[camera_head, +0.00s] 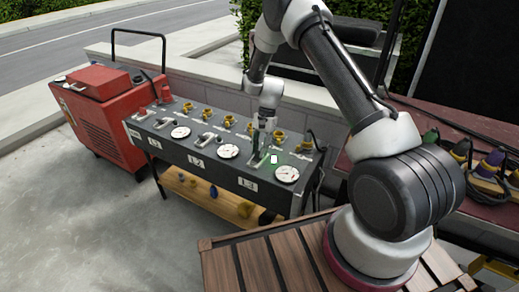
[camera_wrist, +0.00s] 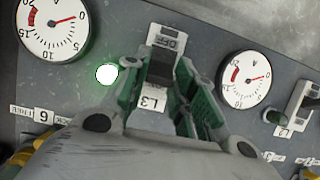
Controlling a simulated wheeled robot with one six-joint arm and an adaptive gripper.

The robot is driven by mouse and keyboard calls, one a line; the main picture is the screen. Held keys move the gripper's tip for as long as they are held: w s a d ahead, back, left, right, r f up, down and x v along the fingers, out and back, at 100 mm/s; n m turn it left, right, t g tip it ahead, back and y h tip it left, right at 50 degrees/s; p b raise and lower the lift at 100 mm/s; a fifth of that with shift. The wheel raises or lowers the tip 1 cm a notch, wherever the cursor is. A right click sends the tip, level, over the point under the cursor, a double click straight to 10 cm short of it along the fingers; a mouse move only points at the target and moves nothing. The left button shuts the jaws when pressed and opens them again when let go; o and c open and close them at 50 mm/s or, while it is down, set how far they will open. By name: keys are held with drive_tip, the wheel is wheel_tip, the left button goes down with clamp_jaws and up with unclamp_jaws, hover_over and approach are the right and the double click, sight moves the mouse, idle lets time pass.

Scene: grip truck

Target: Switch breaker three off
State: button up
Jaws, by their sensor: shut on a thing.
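The breaker panel (camera_head: 215,170) is a long dark bench with a row of gauges and switches. Breaker three (camera_wrist: 160,72), beside a tag marked L3 (camera_wrist: 153,102), shows as a dark handle in the wrist view. An OFF label (camera_wrist: 167,38) sits just beyond it. My gripper (camera_wrist: 162,82) has green-padded fingers on both sides of the handle and is shut on it. In the head view my gripper (camera_head: 262,138) reaches down to the right part of the panel, hiding most of the handle. A lamp (camera_wrist: 107,75) beside it glows white-green. The handle's exact tilt is unclear.
Gauges flank the gripper on the left (camera_wrist: 53,28) and right (camera_wrist: 245,80). The neighbouring breaker (camera_wrist: 305,100) has an unlit lamp (camera_wrist: 275,117). Yellow connectors (camera_head: 279,136) line the panel's back. A red machine (camera_head: 105,120) stands left; a wooden slatted surface (camera_head: 270,258) lies in front.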

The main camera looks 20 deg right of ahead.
drive_tip(key=shift+s+a+r+t+h, duration=0.2)
drive_tip(key=shift+s+a+t+h, duration=0.4)
drive_tip(key=shift+t+h, duration=0.35)
drive_tip(key=shift+s+t+h, duration=0.25)
drive_tip(key=shift+t+h, duration=0.6)
drive_tip(key=shift+h, duration=0.1)
drive_tip(key=shift+d, duration=0.1)
drive_tip(key=shift+s+d+f, duration=0.1)
drive_tip(key=shift+s+d, duration=0.05)
drive_tip(key=o, duration=1)
drive_tip(key=shift+d, duration=0.1)
drive_tip(key=shift+w+r, duration=0.2)
drive_tip(key=r, duration=0.7)
drive_tip(key=a+r, duration=0.1)
drive_tip(key=r, duration=0.3)
drive_tip(key=shift+s+r, duration=0.25)
drive_tip(key=shift+r, duration=0.1)
